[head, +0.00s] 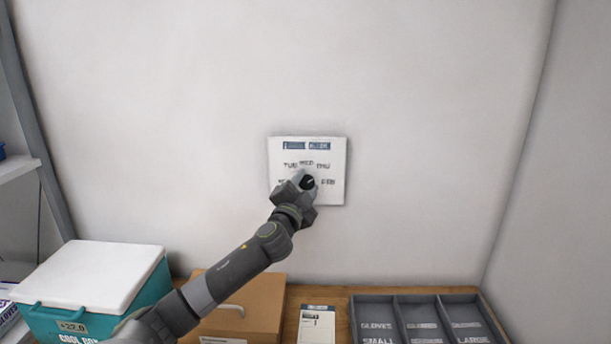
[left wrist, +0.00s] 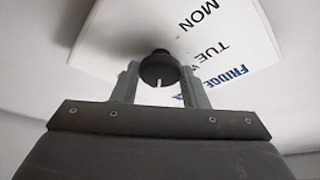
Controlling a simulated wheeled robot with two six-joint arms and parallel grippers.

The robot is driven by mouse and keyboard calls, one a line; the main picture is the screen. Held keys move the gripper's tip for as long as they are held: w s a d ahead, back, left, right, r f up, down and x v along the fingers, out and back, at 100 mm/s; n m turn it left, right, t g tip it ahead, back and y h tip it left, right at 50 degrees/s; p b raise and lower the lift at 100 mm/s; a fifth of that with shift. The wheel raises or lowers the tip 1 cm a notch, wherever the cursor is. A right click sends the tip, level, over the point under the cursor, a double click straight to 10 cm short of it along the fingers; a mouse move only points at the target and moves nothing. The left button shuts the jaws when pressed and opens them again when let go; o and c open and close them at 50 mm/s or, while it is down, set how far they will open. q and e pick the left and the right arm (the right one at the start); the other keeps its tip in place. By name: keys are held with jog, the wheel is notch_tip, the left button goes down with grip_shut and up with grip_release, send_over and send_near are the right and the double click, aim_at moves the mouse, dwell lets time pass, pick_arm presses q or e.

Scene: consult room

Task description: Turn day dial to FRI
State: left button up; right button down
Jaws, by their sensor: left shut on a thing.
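A white panel (head: 334,191) on the wall has day words in an arc around a black dial (head: 308,182). TUE, WED, THU and FRI are readable in the head view; my gripper partly covers the word at lower left. The dial's pale pointer mark seems to point up and right, roughly towards THU; the exact setting is hard to read. My left gripper (head: 304,183) is at the panel, shut on the dial. In the left wrist view, the fingers (left wrist: 160,85) stand on both sides of the dial (left wrist: 159,66), and MON and TUE show. My right gripper is not in view.
Below on a wooden counter stand a teal cool box (head: 150,283) with a white lid, a brown box (head: 262,300), a small card (head: 317,325) and a grey glove tray (head: 393,312). The wall around the panel is bare.

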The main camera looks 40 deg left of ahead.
pick_arm(q)
jog(key=m+p, duration=0.2)
jog(key=m+h+p, duration=0.1)
jog(key=m+p, duration=0.1)
jog(key=p, duration=0.1)
jog(key=shift+r+g, duration=0.4)
jog(key=shift+f+m+g+h+p, duration=0.15)
jog(key=shift+m+g+h+p, duration=0.3)
jog(key=shift+m, duration=0.65)
jog(key=shift+f+m+p, duration=0.1)
jog(key=shift+m+p, duration=0.25)
jog(key=shift+m, duration=0.35)
jog(key=shift+m+g+h, duration=0.25)
jog(key=shift+m+g, duration=0.2)
jog(key=shift+m, duration=0.55)
jog(key=shift+f, duration=0.1)
jog(key=o, duration=0.9)
jog(key=shift+s, duration=0.1)
